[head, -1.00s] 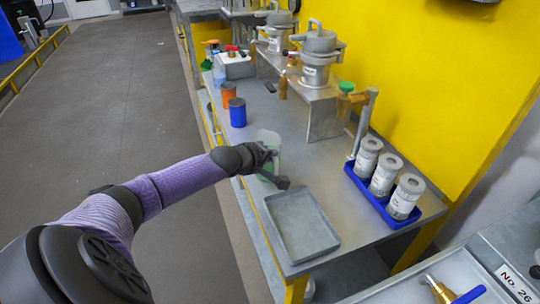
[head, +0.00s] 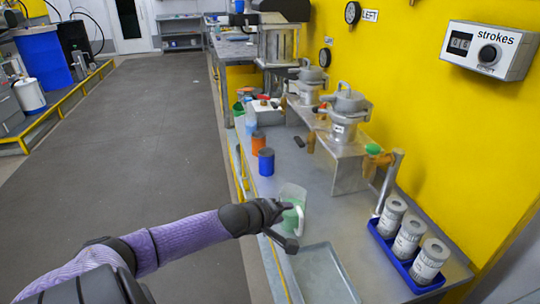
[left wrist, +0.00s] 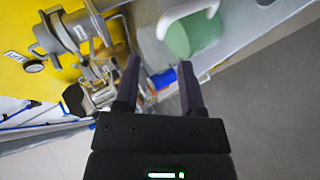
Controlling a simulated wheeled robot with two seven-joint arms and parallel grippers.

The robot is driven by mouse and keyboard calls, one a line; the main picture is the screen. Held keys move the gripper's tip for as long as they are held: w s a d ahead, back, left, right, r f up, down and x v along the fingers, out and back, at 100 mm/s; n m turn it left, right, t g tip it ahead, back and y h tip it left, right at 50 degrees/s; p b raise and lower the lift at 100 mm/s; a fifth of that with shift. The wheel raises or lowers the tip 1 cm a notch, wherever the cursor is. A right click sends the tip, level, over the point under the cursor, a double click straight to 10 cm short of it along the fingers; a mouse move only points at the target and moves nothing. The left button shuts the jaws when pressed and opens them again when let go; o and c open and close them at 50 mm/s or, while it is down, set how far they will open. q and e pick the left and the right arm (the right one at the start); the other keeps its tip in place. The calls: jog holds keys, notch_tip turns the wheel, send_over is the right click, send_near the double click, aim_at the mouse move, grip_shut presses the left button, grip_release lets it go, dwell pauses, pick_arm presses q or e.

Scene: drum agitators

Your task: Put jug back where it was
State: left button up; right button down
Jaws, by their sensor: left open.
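The jug (head: 291,206) is a clear container with green contents and a white handle. It stands upright on the grey bench near its front edge. My right gripper is not in view.
A grey tray (head: 325,273) lies right in front of the jug. A blue rack (head: 385,243) with grey labelled canisters stands to the right. Blue (head: 266,162) and orange (head: 258,143) cups stand behind. Metal drum vessels (head: 346,112) sit on a raised stand.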

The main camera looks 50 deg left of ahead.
pick_arm(q)
jog(key=p+v, duration=0.2)
jog(key=v, duration=0.3)
jog(key=s+d+f+m+g+y, duration=0.1)
jog(key=s+f+m+g, duration=0.25)
jog(key=s+f, duration=0.55)
jog(key=s+d+f+m+g, duration=0.15)
jog(key=s+f+m, duration=0.35)
jog(key=f, duration=0.7)
jog(key=s+d+f+m+g+h, duration=0.1)
jog(key=s+d+f+m+g, duration=0.2)
jog(key=s+d+f+m, duration=0.2)
jog(key=s+d+f+m+g+b, duration=0.1)
jog(key=s+d+f+m+g, duration=0.2)
jog(key=s+d, duration=0.9)
jog(key=shift+s+f+m+h, duration=0.4)
jog(key=shift+s+f+m, duration=0.9)
jog(key=shift+f, duration=0.95)
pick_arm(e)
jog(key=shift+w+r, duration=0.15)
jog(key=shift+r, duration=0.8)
pick_arm(q)
jog(key=shift+s, duration=0.15)
